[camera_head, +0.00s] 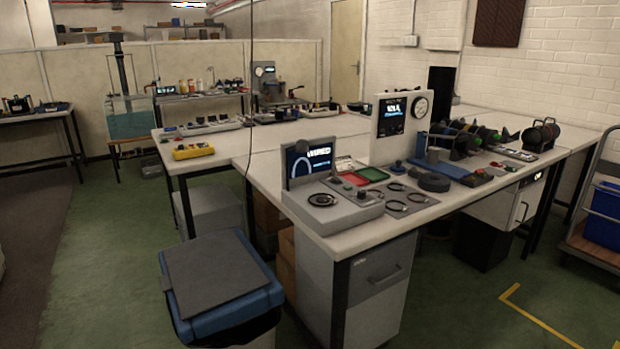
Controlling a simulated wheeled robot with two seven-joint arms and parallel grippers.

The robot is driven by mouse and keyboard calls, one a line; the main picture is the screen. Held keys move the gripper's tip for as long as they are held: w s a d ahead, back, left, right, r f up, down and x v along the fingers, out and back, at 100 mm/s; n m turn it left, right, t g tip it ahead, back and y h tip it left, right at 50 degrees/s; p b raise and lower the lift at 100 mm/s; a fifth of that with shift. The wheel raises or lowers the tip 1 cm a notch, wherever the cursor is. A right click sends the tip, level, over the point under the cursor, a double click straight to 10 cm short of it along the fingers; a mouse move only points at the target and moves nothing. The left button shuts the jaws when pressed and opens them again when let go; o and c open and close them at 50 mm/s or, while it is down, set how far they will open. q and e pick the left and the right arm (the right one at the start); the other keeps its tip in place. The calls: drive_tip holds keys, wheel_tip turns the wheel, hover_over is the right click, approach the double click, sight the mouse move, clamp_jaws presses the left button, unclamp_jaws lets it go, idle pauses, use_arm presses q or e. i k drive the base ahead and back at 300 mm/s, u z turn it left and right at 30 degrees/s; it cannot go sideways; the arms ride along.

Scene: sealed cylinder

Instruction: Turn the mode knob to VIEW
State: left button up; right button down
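A grey console (332,207) stands on the near corner of the white workbench (395,229). Its upright screen (309,160) shows a light curve and lettering too small to read surely. A dark round dial (322,199) sits on its sloped top. A small dark knob (363,195) sits at its right side. I cannot tell which control is the mode knob, and no VIEW label or pointer position is readable. Neither of my grippers is in view.
A blue container (229,310) with a flat grey top stands in front of the bench. Green floor (110,260) is clear at left.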

sight(362, 194)
drive_tip(key=z, duration=0.15)
drive_tip(key=i, duration=0.85)
drive_tip(key=z, duration=0.6)
